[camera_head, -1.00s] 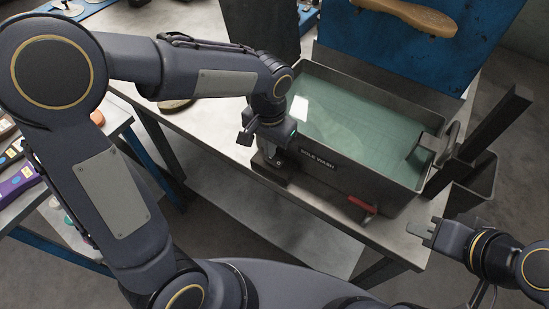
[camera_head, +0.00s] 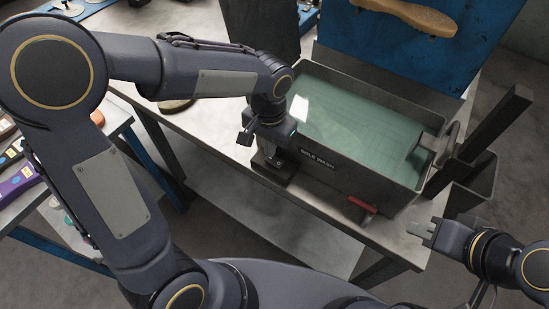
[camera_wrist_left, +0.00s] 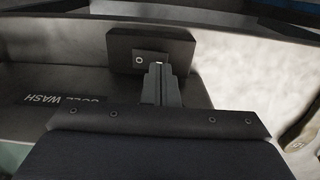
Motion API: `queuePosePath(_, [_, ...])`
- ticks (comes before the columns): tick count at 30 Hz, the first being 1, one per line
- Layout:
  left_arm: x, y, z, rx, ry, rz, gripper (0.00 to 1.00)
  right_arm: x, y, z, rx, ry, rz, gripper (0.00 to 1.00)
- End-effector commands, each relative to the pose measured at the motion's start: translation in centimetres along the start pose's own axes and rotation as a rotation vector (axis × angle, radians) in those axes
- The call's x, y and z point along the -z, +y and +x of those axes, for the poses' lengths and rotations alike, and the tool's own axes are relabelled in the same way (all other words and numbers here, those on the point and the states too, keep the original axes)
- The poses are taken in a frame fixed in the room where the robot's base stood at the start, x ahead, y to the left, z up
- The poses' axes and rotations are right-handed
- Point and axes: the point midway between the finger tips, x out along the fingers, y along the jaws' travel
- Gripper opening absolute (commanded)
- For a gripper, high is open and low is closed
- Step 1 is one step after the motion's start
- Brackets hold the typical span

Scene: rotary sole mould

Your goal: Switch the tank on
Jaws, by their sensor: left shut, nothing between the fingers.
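The tank (camera_head: 405,185) is a grey open tub of greenish liquid, with a "SOLE WASH" label on its front. A dark box (camera_wrist_left: 120,48) stands beside the tank's labelled front in the left wrist view; it also shows at the tank's front left corner in the head view (camera_head: 271,175). Its face has a small plate (camera_wrist_left: 139,60) with a pale round spot. My left gripper (camera_wrist_left: 158,68) is shut and empty, its tips at the box beside the plate; I cannot tell whether they touch. My right gripper (camera_head: 421,232) hangs off the bench's front right corner, its jaw gap unclear.
A red handle (camera_head: 361,205) sticks out low at the tank's front. A blue panel (camera_head: 385,45) with a tan sole shape (camera_head: 410,14) stands behind the tank. A dark post (camera_head: 495,120) and a bin (camera_head: 474,187) are to its right. The bench top (camera_head: 225,125) left of the tank is mostly clear.

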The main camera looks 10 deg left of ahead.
Motion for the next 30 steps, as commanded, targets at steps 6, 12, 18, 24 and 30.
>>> queuePosePath(6, [0.0,0.0,0.0,0.0,0.0,0.0,0.0,0.0,0.0,0.0,0.0,0.0,0.0,0.22])
queuePosePath(12, [0.0,0.0,0.3,0.0,0.0,0.0,0.0,-0.1,0.1,0.2,0.0,0.0,0.0,0.22])
queuePosePath(18, [0.0,0.0,0.6,0.0,-0.001,0.0,0.0,-0.2,0.2,0.4,0.0,0.0,0.0,0.22])
queuePosePath(24, [0.0,0.0,0.7,0.0,-0.002,0.0,0.0,-0.2,0.2,0.4,0.0,0.0,0.0,0.22])
queuePosePath(30, [0.0,0.0,-0.4,0.0,-0.002,0.0,0.0,0.2,-0.2,-0.4,0.0,0.0,0.0,0.22])
